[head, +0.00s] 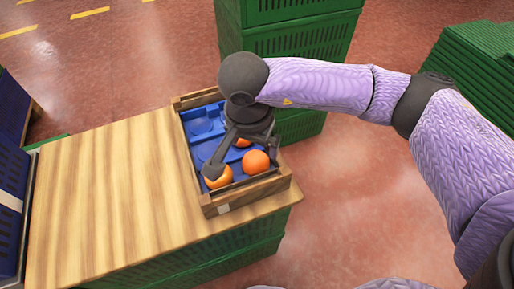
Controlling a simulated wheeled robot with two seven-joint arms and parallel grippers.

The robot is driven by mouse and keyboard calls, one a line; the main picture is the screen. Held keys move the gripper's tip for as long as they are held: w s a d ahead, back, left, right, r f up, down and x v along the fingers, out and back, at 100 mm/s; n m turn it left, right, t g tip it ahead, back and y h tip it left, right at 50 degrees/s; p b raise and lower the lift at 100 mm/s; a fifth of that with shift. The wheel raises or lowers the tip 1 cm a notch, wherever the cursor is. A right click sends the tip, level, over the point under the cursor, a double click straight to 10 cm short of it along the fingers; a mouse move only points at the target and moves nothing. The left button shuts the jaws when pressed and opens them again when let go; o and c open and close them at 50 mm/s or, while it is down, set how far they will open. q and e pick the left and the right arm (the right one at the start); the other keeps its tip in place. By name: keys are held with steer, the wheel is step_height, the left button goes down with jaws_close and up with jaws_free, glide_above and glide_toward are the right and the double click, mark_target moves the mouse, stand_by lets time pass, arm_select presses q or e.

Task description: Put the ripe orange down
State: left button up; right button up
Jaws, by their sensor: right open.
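A wooden crate (222,204) with a blue insert (203,126) stands at the right end of the wooden table top. Several oranges show at its near end: one at the left (219,181), one at the right (256,162), and one partly hidden (243,142) behind my gripper. I cannot tell which is the ripe one. My right gripper (243,160) is over the crate, pointing down, with its fingers spread apart. One finger is by the left orange and the other by the right orange. My left gripper is not in view.
The wooden table top (105,200) is bare left of the crate. Stacked green crates (290,45) stand behind it, and more green crates (485,65) are at the far right. A blue crate (10,225) is at the left edge. Red floor (345,190) is open at right.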

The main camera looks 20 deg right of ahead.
mark_target(253, 164)
steer(key=r, duration=0.1)
steer(key=r+p, duration=0.1)
steer(key=r, duration=0.2)
steer(key=shift+s+a+r, duration=0.25)
steer(key=shift+r, duration=0.15)
stand_by(0.7)
stand_by(0.3)
stand_by(1.0)
stand_by(0.4)
